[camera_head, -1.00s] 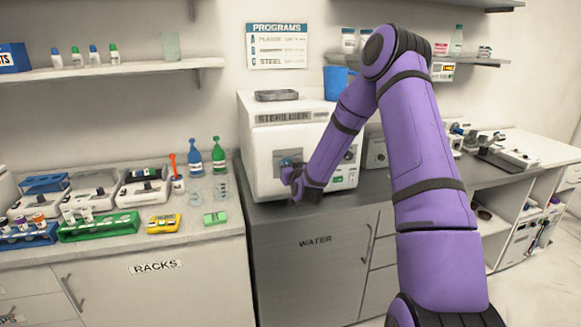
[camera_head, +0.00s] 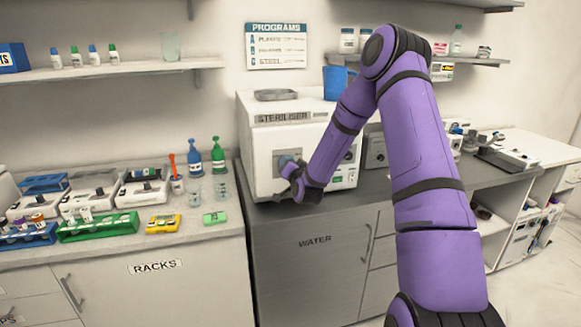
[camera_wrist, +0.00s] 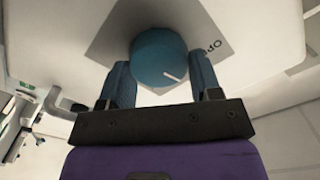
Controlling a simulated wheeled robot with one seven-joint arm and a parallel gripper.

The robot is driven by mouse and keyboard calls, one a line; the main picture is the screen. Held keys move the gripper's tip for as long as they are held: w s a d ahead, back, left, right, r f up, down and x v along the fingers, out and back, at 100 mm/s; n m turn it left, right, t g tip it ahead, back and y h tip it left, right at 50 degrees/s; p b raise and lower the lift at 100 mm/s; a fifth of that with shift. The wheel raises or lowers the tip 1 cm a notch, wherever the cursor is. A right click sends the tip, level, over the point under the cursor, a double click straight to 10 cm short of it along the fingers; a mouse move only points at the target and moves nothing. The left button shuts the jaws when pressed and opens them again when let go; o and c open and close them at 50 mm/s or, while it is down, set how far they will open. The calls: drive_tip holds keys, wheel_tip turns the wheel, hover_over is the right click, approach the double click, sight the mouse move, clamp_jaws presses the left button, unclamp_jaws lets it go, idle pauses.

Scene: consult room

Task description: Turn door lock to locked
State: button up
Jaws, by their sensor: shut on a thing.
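The steriliser (camera_head: 268,140) is a white box on the grey counter, with its name on a strip along the top front. Its door lock is a round blue knob (camera_wrist: 160,57) with a white pointer line, on a grey plate (camera_wrist: 112,35) partly reading "OP"; the rest of the lettering is hidden. In the wrist view the line points to the lower right. My gripper (camera_wrist: 162,82) is shut on the knob, one finger on each side. In the head view my gripper (camera_head: 290,172) is at the steriliser's front and partly covers the knob.
A metal tray (camera_head: 276,95) lies on top of the steriliser. A control panel (camera_head: 346,170) is right of the knob, beside my forearm. Bottles and racks fill the left counter (camera_head: 110,255).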

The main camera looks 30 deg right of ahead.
drive_tip(key=m, duration=1)
drive_tip(key=shift+d+f+m, duration=0.15)
drive_tip(key=shift+f+m, duration=0.1)
drive_tip(key=shift+m, duration=0.35)
drive_tip(key=o, duration=0.9)
drive_tip(key=v, duration=1.1)
drive_tip(key=shift+w, duration=0.1)
